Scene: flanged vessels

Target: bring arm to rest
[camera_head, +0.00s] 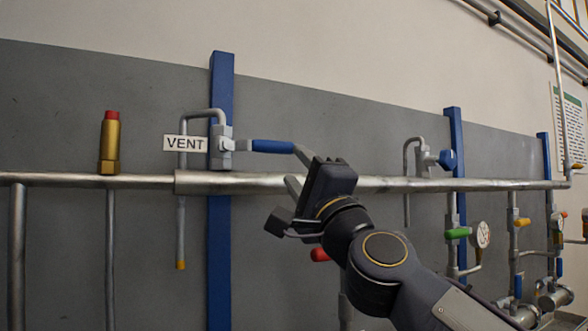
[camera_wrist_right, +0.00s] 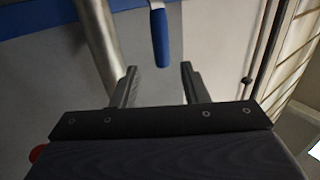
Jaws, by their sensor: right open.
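My right gripper (camera_head: 296,168) is open in the head view, in front of the horizontal metal pipe. Its fingertips are near the end of the blue valve handle (camera_head: 272,146) beside the VENT sign (camera_head: 185,143). In the right wrist view the two fingers of my right gripper (camera_wrist_right: 158,68) stand apart with nothing held between them. The blue handle (camera_wrist_right: 160,45) shows beyond the fingertips, between them in the picture. Whether a finger touches the handle cannot be told. My left gripper is not in view.
A second blue-handled valve (camera_head: 447,160), a green handle (camera_head: 458,233) and a gauge (camera_head: 480,235) are at right.

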